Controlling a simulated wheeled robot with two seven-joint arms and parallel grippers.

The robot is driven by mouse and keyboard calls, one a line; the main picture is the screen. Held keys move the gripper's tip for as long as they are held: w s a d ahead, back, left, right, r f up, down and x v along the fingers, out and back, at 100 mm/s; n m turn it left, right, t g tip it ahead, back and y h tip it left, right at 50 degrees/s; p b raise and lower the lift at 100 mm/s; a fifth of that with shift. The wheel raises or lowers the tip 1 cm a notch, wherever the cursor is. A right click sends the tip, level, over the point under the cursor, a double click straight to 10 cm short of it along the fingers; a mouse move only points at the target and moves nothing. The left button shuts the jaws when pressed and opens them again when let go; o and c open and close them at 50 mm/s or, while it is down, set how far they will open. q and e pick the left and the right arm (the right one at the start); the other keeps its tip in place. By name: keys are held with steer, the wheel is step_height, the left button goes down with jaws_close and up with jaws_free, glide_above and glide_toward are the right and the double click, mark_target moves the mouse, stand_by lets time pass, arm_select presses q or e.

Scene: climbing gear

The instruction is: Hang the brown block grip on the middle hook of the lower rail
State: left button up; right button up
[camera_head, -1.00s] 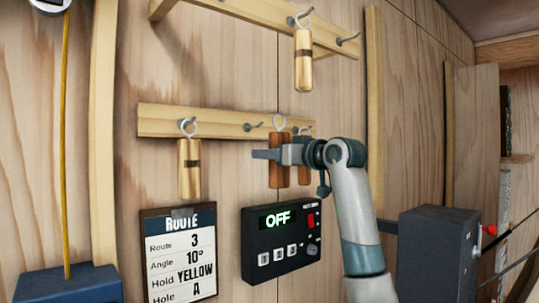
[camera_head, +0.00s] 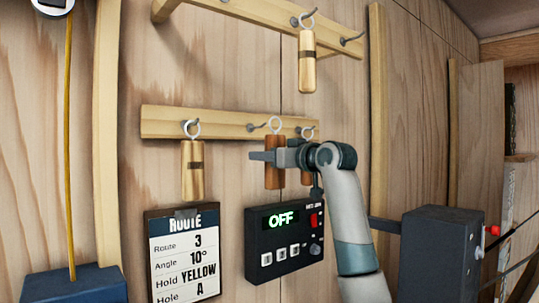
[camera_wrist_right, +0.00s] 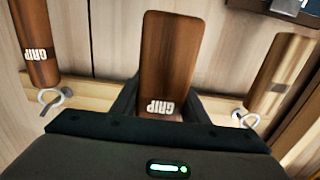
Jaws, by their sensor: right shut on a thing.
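The brown block grip (camera_head: 274,172) is upright in my right gripper (camera_head: 266,156), which is shut on it, in front of the lower rail (camera_head: 160,122). Its ring (camera_head: 274,125) is at the right of the middle hook (camera_head: 255,127); I cannot tell whether it touches the hook. In the wrist view the held grip (camera_wrist_right: 168,60) stands between the fingers, its ring hidden. My left gripper is not in view.
A tan grip (camera_head: 192,170) hangs on the lower rail's left hook, and another brown grip (camera_head: 307,178) on its right hook, close beside my gripper. A tan grip (camera_head: 307,65) hangs above. A control box (camera_head: 285,240) reading OFF is below.

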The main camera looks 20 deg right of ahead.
mark_target(245, 160)
steer(key=shift+p+x, duration=1.55)
steer(key=shift+x, duration=1.35)
steer(key=shift+w+a+f+p, duration=0.2)
steer(key=shift+w+f+p, duration=0.2)
steer(key=shift+w+f, duration=0.25)
steer(key=o, duration=1.2)
steer(key=shift+f, duration=0.1)
steer(key=shift+s, duration=0.15)
